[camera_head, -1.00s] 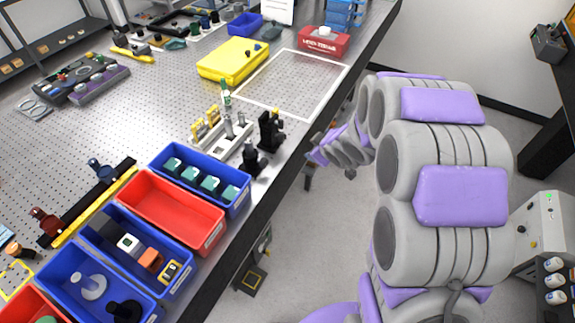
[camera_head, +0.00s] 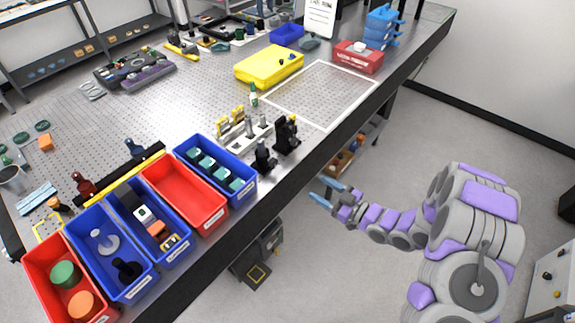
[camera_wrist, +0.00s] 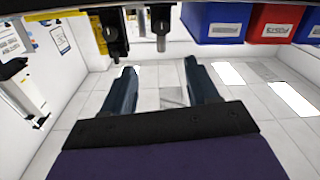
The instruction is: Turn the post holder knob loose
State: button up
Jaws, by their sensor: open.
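Two black post holders stand near the bench's front edge in the head view, a taller one (camera_head: 287,133) and a shorter one (camera_head: 264,157). A knob on either is too small to make out. My gripper (camera_head: 328,192) is open and empty, off the front edge of the bench and apart from both holders. The wrist view is upside down. There my two dark fingers (camera_wrist: 158,70) are spread with nothing between them. Two dark upright parts, a wider one (camera_wrist: 112,32) and a narrower one (camera_wrist: 160,22), appear beyond the fingertips.
A white rack (camera_head: 245,133) stands beside the holders. A blue bin (camera_head: 236,201) and a red bin (camera_head: 196,206) lie to their left. A yellow case (camera_head: 262,68) is behind. The white-outlined area (camera_head: 325,92) is clear. The bench's dark front edge (camera_head: 340,137) lies between my gripper and the holders.

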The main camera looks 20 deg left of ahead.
jog(key=b, duration=0.1)
send_near(275, 164)
jog(key=b+x, duration=0.1)
jog(key=x, duration=0.7)
jog(key=shift+a+f+b, duration=0.2)
jog(key=shift+a+b, duration=0.1)
jog(key=shift+a, duration=0.05)
jog(key=shift+w+a+r, duration=0.1)
jog(key=shift+w+a, duration=0.15)
jog(key=shift+a, duration=0.1)
jog(key=shift+w+d+r, duration=0.1)
jog(key=shift+c, duration=0.2)
